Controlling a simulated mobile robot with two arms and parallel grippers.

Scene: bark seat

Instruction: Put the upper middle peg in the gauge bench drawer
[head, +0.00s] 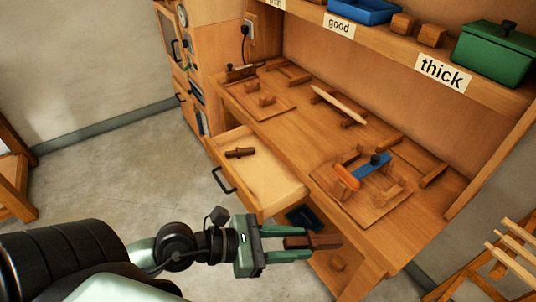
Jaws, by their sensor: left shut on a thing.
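My left gripper (309,242) has green fingers and is shut on a dark reddish-brown wooden peg (328,241). The peg sticks out past the fingertips to the right, lying roughly level. In the picture the gripper and peg are below and to the right of the gauge bench drawer (275,182), apart from it. The drawer is pulled open, with a dark handle (222,181) on its front. Another brown peg (239,153) lies inside the drawer near its left side. My right gripper is not in view.
The wooden bench top (290,123) holds a fixture board with an orange and blue tool (362,172), and a pale rod (338,104). A blue bin (303,217) sits below the bench. The shelf above carries a green box (493,55). Floor left of the drawer is clear.

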